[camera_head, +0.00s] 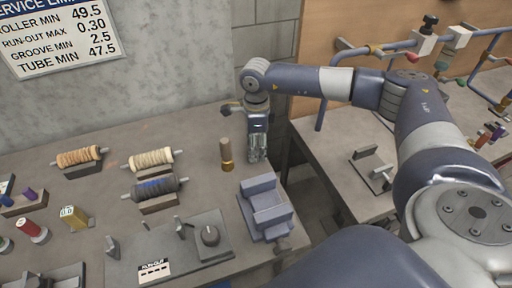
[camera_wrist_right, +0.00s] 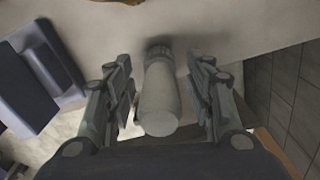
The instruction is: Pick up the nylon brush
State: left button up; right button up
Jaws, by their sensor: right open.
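A pale grey, round-handled brush (camera_wrist_right: 160,96), which I take for the nylon brush, stands between the fingers of my right gripper (camera_wrist_right: 161,68) in the right wrist view. A dark ribbed collar shows at its far end. Both fingers are apart, one on each side, with a narrow gap to the handle. In the head view, my right gripper (camera_head: 257,153) points down at the bench's right end. The brush is mostly hidden there by the fingers. My left gripper is out of view.
A wooden-handled brush with brass end (camera_head: 226,155) stands just left of the gripper. A blue-grey vise-like block (camera_head: 266,208) is close in front. Several rollers on cradles (camera_head: 150,160) lie left. The bench's right edge is near.

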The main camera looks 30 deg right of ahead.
jog(key=c, duration=1.2)
jog(key=shift+o, duration=0.2)
jog(key=shift+r, duration=0.1)
